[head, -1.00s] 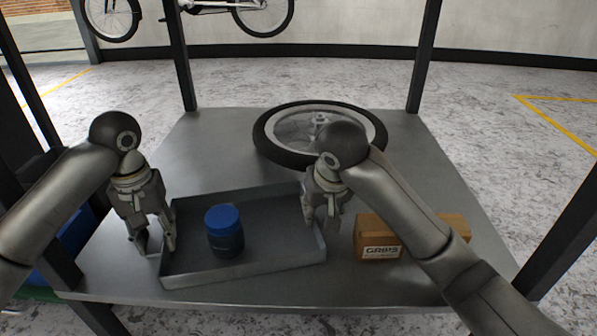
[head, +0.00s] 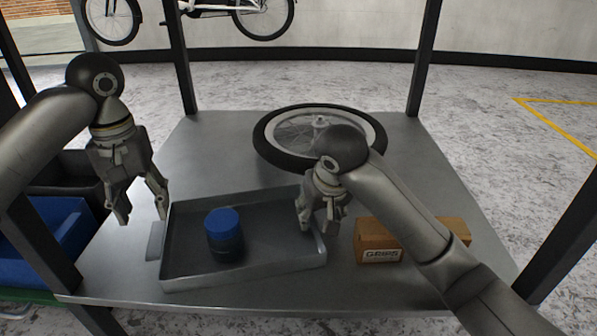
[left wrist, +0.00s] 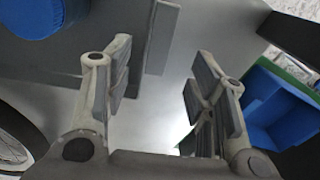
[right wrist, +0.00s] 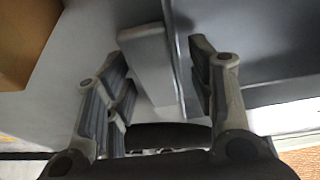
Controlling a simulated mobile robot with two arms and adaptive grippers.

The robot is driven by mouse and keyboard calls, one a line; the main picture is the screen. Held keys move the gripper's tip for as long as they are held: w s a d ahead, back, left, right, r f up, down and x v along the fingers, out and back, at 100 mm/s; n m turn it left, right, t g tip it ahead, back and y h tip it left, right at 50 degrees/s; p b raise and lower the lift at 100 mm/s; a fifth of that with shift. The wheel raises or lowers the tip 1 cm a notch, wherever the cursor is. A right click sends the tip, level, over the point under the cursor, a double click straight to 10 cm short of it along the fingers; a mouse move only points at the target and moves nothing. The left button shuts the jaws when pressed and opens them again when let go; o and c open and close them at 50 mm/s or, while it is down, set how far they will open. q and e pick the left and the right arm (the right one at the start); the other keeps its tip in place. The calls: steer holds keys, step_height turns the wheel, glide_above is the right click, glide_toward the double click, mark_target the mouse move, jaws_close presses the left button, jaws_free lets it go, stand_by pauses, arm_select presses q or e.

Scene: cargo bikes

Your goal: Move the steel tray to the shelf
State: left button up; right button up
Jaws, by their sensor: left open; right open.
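The grey steel tray (head: 240,276) lies flat on the metal bench, with a blue-lidded dark jar (head: 224,237) standing inside it. Its left handle (head: 155,241) sticks out at the left side and also shows in the left wrist view (left wrist: 163,40). My left gripper (head: 142,215) is open and empty, raised above and to the left of the tray. My right gripper (head: 319,222) is open at the tray's right end. In the right wrist view a grey tray handle (right wrist: 150,65) lies between its open fingers (right wrist: 165,90). I cannot tell whether they touch it.
A wheel (head: 268,146) lies at the back of the bench (head: 420,185). A cardboard box marked GRIPS (head: 380,254) stands right of the tray, near my right arm. Dark posts rise at the bench corners. Blue bins (head: 62,235) stand at the left.

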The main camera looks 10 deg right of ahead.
arm_select(q)
step_height(320, 180, up, 3)
arm_select(e)
steer(key=v, duration=1.2)
arm_select(q)
steer(key=shift+s, duration=0.1)
arm_select(e)
steer(key=shift+s+f, duration=0.1)
steer(key=shift+s, duration=0.05)
